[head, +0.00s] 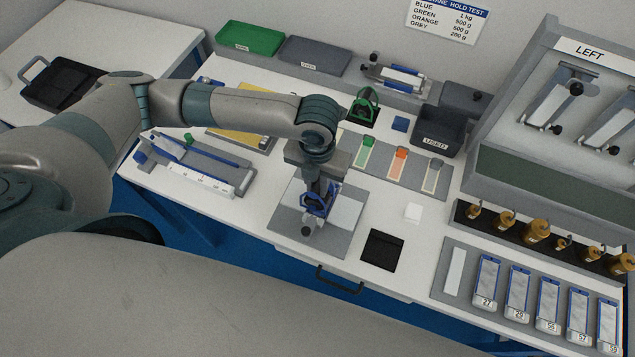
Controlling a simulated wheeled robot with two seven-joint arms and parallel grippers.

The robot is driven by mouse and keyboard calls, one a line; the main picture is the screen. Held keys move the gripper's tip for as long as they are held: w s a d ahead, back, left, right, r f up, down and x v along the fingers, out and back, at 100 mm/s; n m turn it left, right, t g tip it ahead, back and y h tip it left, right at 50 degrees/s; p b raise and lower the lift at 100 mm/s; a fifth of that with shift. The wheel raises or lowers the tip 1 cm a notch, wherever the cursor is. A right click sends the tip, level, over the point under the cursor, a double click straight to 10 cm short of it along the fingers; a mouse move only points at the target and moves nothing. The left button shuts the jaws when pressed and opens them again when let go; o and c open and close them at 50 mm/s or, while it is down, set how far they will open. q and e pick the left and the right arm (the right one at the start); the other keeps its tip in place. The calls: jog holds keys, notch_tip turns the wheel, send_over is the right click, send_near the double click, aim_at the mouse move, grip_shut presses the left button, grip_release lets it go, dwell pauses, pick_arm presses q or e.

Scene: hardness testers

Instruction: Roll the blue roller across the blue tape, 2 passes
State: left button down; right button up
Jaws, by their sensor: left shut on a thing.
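My left gripper (321,182) reaches down over the grey mat (290,222) near the front edge of the bench. It is shut on the blue roller (316,205), whose blue frame shows below the fingers. The roller is over a pale plate (348,212) on the mat; I cannot tell whether it touches. I cannot make out the blue tape on the plate; the roller and gripper cover part of it. My right gripper is not in view.
A green roller (364,106) stands behind, near a dark USED bin (438,132). A strip board (405,182) with green and orange strips lies behind right.

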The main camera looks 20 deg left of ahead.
pick_arm(q)
jog(key=shift+d+p, duration=0.25)
jog(key=shift+p, duration=0.2)
dwell(1.1)
jog(key=shift+d+p, duration=0.9)
jog(key=shift+p, duration=0.2)
dwell(2.3)
jog(key=shift+r, duration=0.15)
dwell(0.5)
jog(key=shift+r+p, duration=1.4)
jog(key=shift+p, duration=0.05)
jog(key=shift+r, duration=1.5)
